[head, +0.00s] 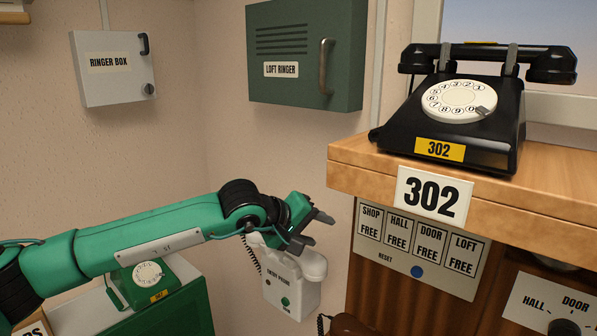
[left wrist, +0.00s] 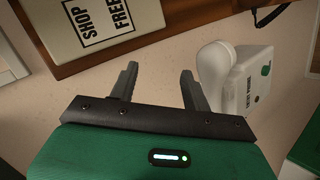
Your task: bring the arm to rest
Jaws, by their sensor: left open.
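My left arm (head: 150,240) is green and reaches in from the left of the head view. Its gripper (head: 322,227) points right, in front of the wall and short of the wooden shelf. In the left wrist view the two dark fingers (left wrist: 158,88) stand apart with nothing between them. A white entry phone (head: 290,280) hangs on the wall just below and behind the gripper. It also shows in the left wrist view (left wrist: 235,80), right of the fingers. My right gripper is in neither view.
A black dial phone (head: 455,115) marked 302 stands on the wooden shelf (head: 345,160) at right, above an indicator panel (head: 412,240). A green dial phone (head: 155,290) stands below my arm. A ringer box (head: 110,75) and a loft ringer (head: 300,50) hang on the walls.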

